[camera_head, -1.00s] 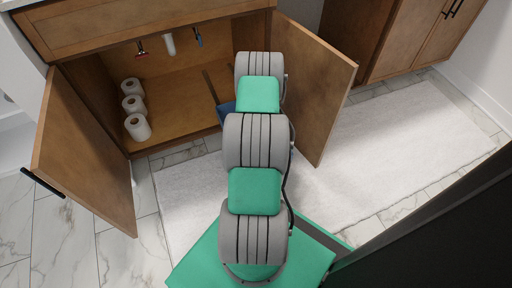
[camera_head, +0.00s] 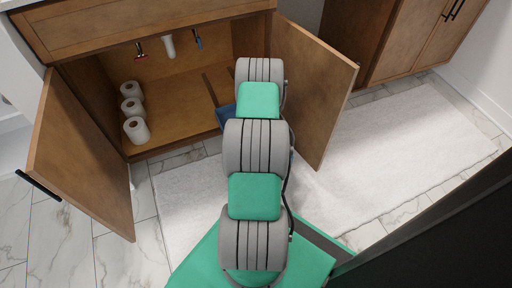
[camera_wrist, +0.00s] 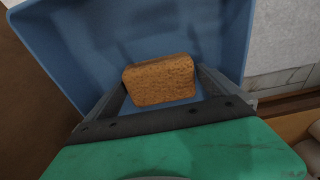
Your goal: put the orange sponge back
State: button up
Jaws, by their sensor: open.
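The orange-brown sponge (camera_wrist: 160,80) is a rough block inside a blue bin (camera_wrist: 100,40) in the wrist view. My gripper (camera_wrist: 161,88) is open, with one dark finger on each side of the sponge. A gap shows on the left; I cannot tell whether the right finger touches it. In the head view a corner of the blue bin (camera_head: 226,116) shows at the front of the open cabinet (camera_head: 168,108), beside my arm. My arm hides the gripper and the sponge there.
Several white toilet rolls (camera_head: 137,130) stand at the cabinet's left. The left door (camera_head: 80,155) and right door (camera_head: 312,90) are swung open, with my arm between them. A white rug (camera_head: 400,140) covers the floor at right.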

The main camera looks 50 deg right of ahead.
notch_tip(320, 180, up, 11)
jog(key=s+p, duration=0.1)
jog(key=p, duration=0.3)
jog(key=w+a+r+n, duration=0.1)
jog(key=w+a+r, duration=0.4)
jog(key=a+r, duration=0.3)
jog(key=w+a+r+n, duration=0.1)
jog(key=w+a+r, duration=0.3)
jog(key=a+r, duration=0.35)
jog(key=s+a+r+n, duration=0.1)
jog(key=s+a+r, duration=0.2)
jog(key=a, duration=0.5)
jog(key=s+a+r+n, duration=0.1)
jog(key=s+a+r, duration=0.3)
jog(key=a, duration=0.5)
jog(key=s+a+r+n, duration=0.2)
jog(key=s+a+r, duration=0.2)
jog(key=a+r, duration=0.3)
jog(key=shift+a+r+t+y, duration=0.15)
jog(key=shift+a+t+y, duration=0.25)
jog(key=shift+a, duration=0.4)
